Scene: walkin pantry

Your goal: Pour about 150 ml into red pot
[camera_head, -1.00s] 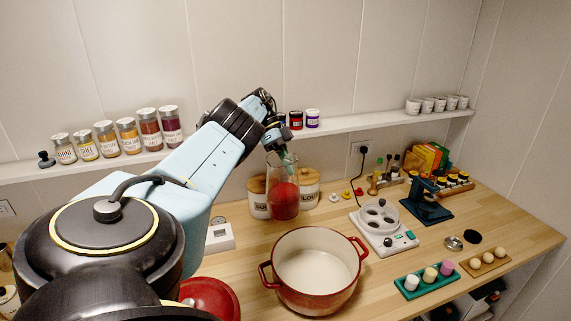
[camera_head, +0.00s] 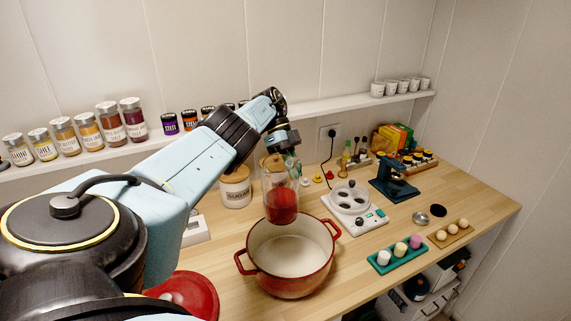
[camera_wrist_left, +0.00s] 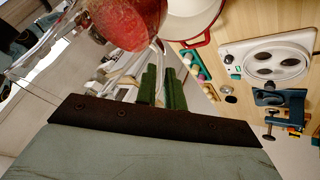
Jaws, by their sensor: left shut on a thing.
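The red pot (camera_head: 285,287) stands on the wooden counter, with a pale inside that looks empty. It also shows in part at the top of the left wrist view (camera_wrist_left: 203,38). My left gripper (camera_head: 290,158) is shut on a clear glass container (camera_head: 270,185) partly filled with red contents. The container is close to upright at the pot's back rim; whether it is over the opening or just behind it is hard to tell. In the left wrist view, my green finger pads (camera_wrist_left: 162,88) are below the red-filled container (camera_wrist_left: 130,22). My right gripper is not in view.
A red lid (camera_head: 190,295) lies left of the pot. A sugar canister (camera_head: 235,188) stands behind. A white appliance with round wells (camera_head: 355,208), a green holder (camera_head: 398,258) and a blue stand (camera_head: 395,182) are to the right. Spice jars (camera_head: 110,125) line the shelf.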

